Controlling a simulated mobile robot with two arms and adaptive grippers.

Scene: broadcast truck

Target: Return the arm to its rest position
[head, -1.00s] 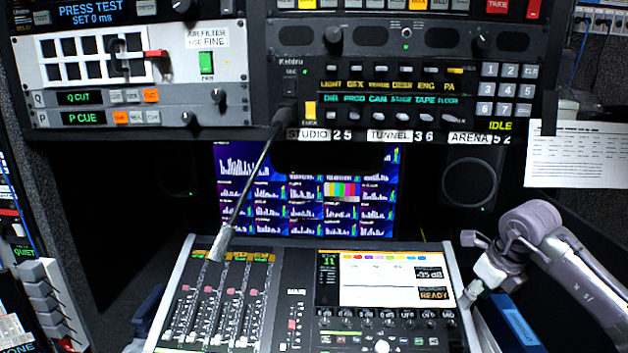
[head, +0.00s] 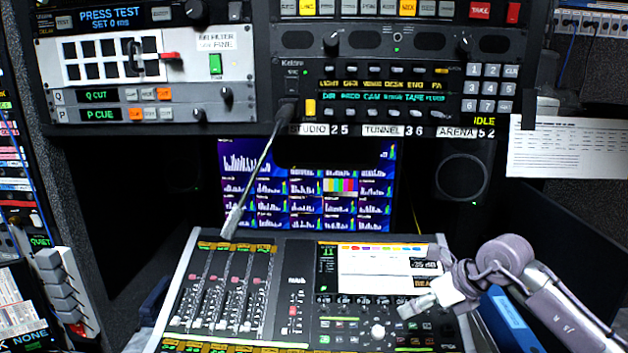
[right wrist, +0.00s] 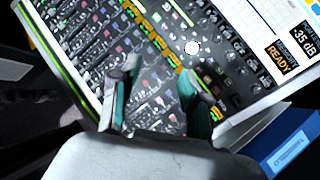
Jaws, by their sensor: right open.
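My right gripper (head: 408,309) comes in from the right on my grey and white arm, over the right part of the mixing console (head: 180,290). In the right wrist view its two teal-edged fingers (right wrist: 158,82) are apart, with nothing between them. The console's faders and knobs show beyond them. Height above the console is hard to judge. My left gripper is not in view.
Equipment racks (head: 390,95) overhang the console. A blue box (head: 512,320) lies right of the console, close to my arm. A paper sheet (head: 570,147) hangs at the right.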

